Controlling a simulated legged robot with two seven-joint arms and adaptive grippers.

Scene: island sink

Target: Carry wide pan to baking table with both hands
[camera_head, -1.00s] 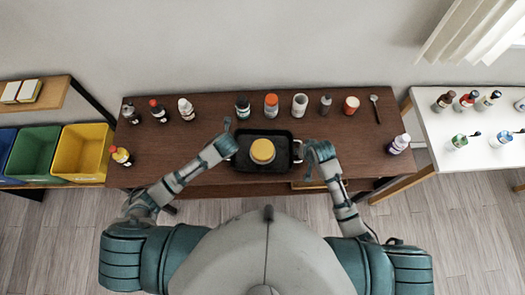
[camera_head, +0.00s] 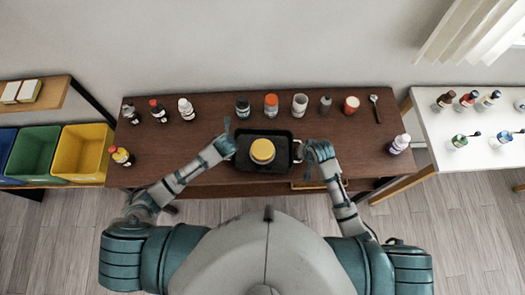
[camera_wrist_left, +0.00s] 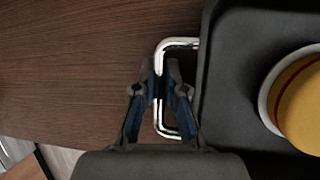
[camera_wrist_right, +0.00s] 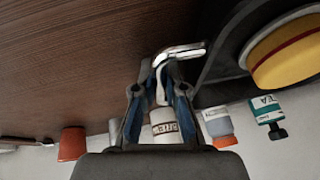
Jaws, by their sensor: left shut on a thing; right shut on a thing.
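The wide pan (camera_head: 245,162) is black and rectangular and sits at the front middle of the brown table. A white container with a yellow top (camera_head: 262,151) stands in it. My left gripper (camera_head: 229,146) is shut on the pan's left metal handle; the left wrist view shows the handle (camera_wrist_left: 180,43) between its fingers (camera_wrist_left: 163,85). My right gripper (camera_head: 308,155) is shut on the right handle; the right wrist view shows that handle (camera_wrist_right: 182,53) between the fingers (camera_wrist_right: 160,85). I cannot tell whether the pan touches the table or is slightly above it.
A bottle (camera_head: 121,156) stands at the left edge, another (camera_head: 399,144) at the right. A white table (camera_head: 450,165) is at right; bins (camera_head: 82,150) are at left.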

